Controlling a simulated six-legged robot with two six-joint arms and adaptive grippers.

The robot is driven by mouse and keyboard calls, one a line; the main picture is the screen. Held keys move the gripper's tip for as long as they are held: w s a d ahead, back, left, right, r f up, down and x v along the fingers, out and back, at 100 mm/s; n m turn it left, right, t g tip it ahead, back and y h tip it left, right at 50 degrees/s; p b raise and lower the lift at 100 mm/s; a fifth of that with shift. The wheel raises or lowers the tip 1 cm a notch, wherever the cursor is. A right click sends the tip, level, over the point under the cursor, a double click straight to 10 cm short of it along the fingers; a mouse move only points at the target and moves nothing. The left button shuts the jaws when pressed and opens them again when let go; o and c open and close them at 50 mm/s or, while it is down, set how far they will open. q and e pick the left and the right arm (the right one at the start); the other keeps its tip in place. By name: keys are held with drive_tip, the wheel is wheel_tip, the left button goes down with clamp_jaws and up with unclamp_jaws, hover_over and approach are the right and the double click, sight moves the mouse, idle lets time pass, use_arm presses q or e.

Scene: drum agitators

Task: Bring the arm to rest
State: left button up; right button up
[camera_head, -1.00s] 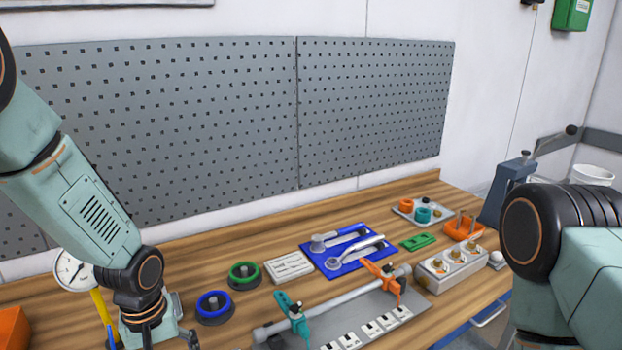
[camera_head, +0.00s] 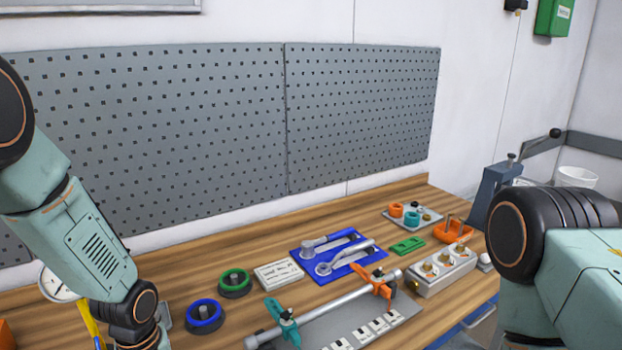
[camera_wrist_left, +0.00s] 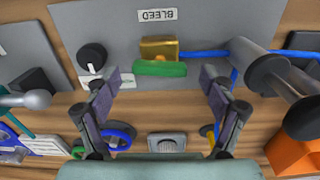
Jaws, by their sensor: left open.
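My left arm comes in from the left in the head view, over the left end of the wooden bench. Its wrist is at the bottom edge there, and the gripper itself is cut off. In the left wrist view my left gripper (camera_wrist_left: 161,80) is open, with nothing between its fingers. A brass block (camera_wrist_left: 159,48) with a green bar (camera_wrist_left: 160,69) on a grey panel (camera_wrist_left: 110,30) marked BLEED shows just beyond the fingertips; I cannot tell how far off. Only part of my right arm shows at the right of the head view; its gripper is out of view.
On the bench stand a blue-ringed part (camera_head: 204,316), a green-ringed part (camera_head: 235,283), a blue tray (camera_head: 310,258) with metal levers and a clamped rod (camera_head: 330,308). A round gauge (camera_head: 55,285) is partly behind my left arm. An orange bin (camera_wrist_left: 292,150) shows in the left wrist view.

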use_arm(q)
wheel_tip(320, 180, up, 11)
wheel_tip(320, 180, down, 12)
drive_tip(key=shift+f, duration=0.1)
drive_tip(key=m+b, duration=0.2)
drive_tip(key=m, duration=0.2)
drive_tip(key=shift+m, duration=0.3)
drive_tip(key=m+b, duration=0.3)
drive_tip(key=m, duration=0.1)
drive_tip(key=shift+m, duration=0.3)
drive_tip(key=m+b, duration=0.3)
drive_tip(key=m, duration=0.1)
drive_tip(key=m+b, duration=0.2)
drive_tip(key=m, duration=0.1)
drive_tip(key=shift+m+b, duration=0.35)
drive_tip(key=shift+m, duration=0.25)
idle(0.3)
